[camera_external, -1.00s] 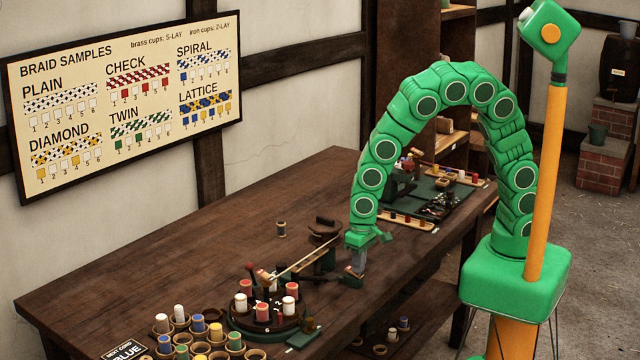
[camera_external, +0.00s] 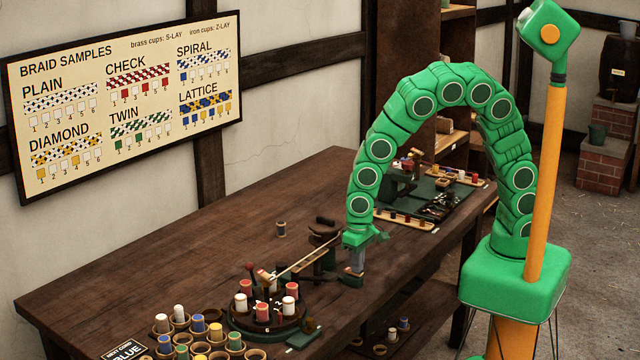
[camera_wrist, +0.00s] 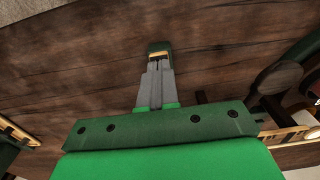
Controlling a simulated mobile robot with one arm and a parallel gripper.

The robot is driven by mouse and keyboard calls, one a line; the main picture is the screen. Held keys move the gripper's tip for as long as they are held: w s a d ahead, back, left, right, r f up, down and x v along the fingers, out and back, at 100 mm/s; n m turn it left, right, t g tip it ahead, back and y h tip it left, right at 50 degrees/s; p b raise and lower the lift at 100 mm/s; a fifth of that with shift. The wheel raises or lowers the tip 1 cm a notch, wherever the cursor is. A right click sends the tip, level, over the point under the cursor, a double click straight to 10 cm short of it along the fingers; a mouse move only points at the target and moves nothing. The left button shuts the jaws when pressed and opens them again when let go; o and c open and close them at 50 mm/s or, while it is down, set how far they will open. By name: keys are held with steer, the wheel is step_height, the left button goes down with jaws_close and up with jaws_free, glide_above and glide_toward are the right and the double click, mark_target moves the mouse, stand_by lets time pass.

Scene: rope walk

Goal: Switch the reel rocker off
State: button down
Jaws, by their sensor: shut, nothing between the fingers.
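My gripper (camera_external: 356,271) points down near the front edge of the dark wooden table, with its two grey fingers together and empty. In the wrist view the closed fingertips (camera_wrist: 157,63) reach a small dark green block with a brass-coloured strip (camera_wrist: 158,48), which looks like the reel rocker. In the external view a small dark block (camera_external: 350,281) shows right under the fingertips. I cannot tell whether the fingertips touch it. The tilt of the rocker is too small to read, and part of it is hidden by the fingers.
A braiding disc with red and white bobbins (camera_external: 264,312) stands left of my gripper. A dark wooden stand (camera_external: 324,238) with a pale rod is close behind it. A green mat (camera_external: 446,196) with tools lies to the right. The table's back left (camera_external: 190,250) is clear.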

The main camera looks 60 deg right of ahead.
step_height(320, 180, up, 14)
steer(key=shift+s, duration=0.35)
stand_by(0.6)
